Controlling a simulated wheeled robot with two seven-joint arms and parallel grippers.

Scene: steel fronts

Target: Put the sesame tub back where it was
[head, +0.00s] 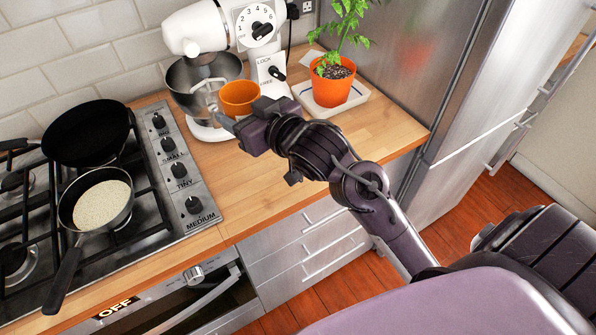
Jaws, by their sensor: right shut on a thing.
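The sesame tub appears to be the small orange tub (239,97), roughly upright in front of the stand mixer's bowl. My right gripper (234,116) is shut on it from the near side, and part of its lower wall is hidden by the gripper. I cannot tell whether its base touches the worktop. Pale seeds (102,205) fill the small frying pan (127,217) on the hob. My left gripper is not in view.
A white stand mixer (207,30) with a steel bowl (188,85) stands close behind the tub. A potted plant (333,88) sits on a pale tray (354,96) to the right. The wooden worktop (228,185) is clear in front. A large black pan (88,132) is on the hob (160,215).

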